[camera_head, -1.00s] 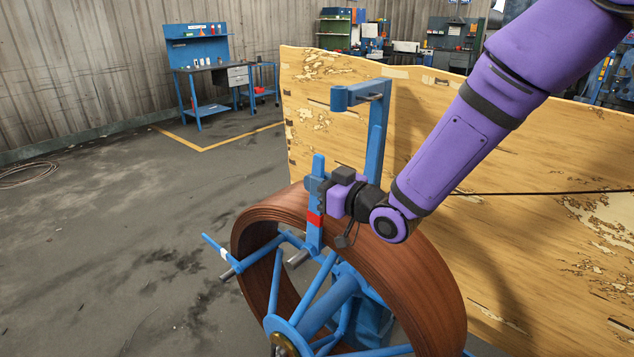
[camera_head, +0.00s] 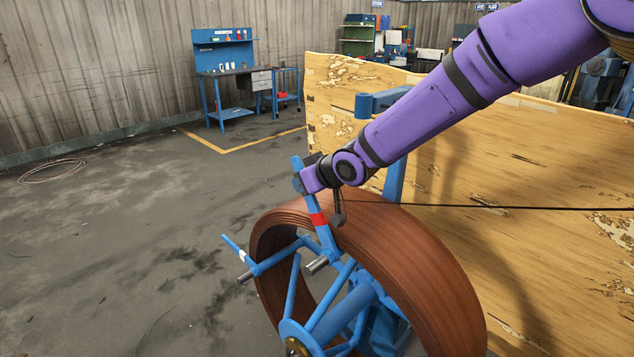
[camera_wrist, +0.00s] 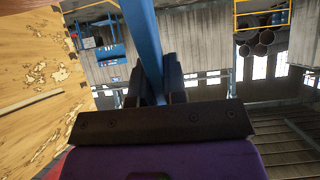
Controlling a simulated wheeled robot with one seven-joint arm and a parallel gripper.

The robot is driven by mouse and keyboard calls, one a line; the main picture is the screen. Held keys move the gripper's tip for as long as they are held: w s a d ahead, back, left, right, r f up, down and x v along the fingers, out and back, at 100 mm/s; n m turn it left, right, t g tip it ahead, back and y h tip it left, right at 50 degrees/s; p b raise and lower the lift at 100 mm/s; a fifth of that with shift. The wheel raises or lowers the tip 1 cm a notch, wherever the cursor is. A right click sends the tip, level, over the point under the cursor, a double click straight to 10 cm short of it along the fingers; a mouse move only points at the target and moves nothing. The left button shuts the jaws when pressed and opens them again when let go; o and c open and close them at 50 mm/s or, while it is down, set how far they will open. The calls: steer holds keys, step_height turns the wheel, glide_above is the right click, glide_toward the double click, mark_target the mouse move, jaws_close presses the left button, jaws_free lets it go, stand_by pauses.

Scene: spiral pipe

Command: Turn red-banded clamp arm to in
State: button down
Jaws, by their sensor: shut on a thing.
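The red-banded clamp arm (camera_head: 320,220) is a blue bar with a red band, at the top of the brown coil (camera_head: 420,255) on the blue reel. It leans with its upper end to the left. My gripper (camera_head: 299,178) is shut on the bar's upper end, above the red band. In the wrist view the dark fingers (camera_wrist: 158,88) close on both sides of the blue bar (camera_wrist: 146,40). A second blue clamp arm with a white band (camera_head: 240,252) sticks out to the left of the reel.
A wooden panel (camera_head: 520,180) stands behind and right of the reel, with a blue post (camera_head: 394,180) between. A dark cable (camera_head: 500,207) runs across in front of the panel.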

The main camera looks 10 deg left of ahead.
mark_target(294, 163)
steer(key=w+a+f+g+h, duration=0.3)
steer(key=a+f+h, duration=0.3)
steer(key=f, duration=0.2)
steer(key=shift+w+a+f+g, duration=0.25)
steer(key=shift+w+f+g, duration=0.05)
steer(key=shift+w, duration=0.15)
steer(key=c, duration=1.2)
jaws_free()
steer(key=shift+o, duration=0.2)
steer(key=shift+r, duration=0.1)
steer(key=v, duration=1)
steer(key=shift+r, duration=0.25)
